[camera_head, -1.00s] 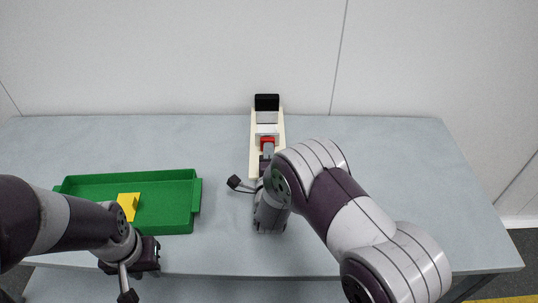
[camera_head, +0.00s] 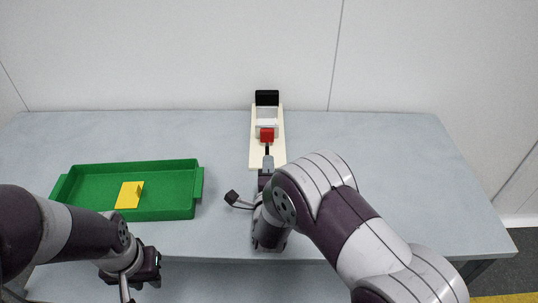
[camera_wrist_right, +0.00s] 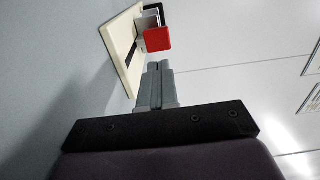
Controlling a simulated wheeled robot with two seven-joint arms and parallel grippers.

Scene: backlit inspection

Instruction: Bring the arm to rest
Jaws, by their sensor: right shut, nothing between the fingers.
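My right arm reaches in from the lower right in the head view, its gripper (camera_head: 267,161) over the near end of a cream board (camera_head: 256,150). In the wrist view the two grey fingers (camera_wrist_right: 158,70) are together and empty, apart from the red block (camera_wrist_right: 157,39). The red block (camera_head: 267,134) is on the board, in front of a white part (camera_head: 267,115) and a black upright piece (camera_head: 267,98). My left gripper (camera_head: 148,268) is at the table's front edge, below the green tray; its fingertips are not clear.
The green tray (camera_head: 190,206) stands on the left of the grey table (camera_head: 390,170), with a yellow piece (camera_head: 127,195) inside. The table right of the board is mostly clear. A white wall (camera_head: 180,55) stands behind.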

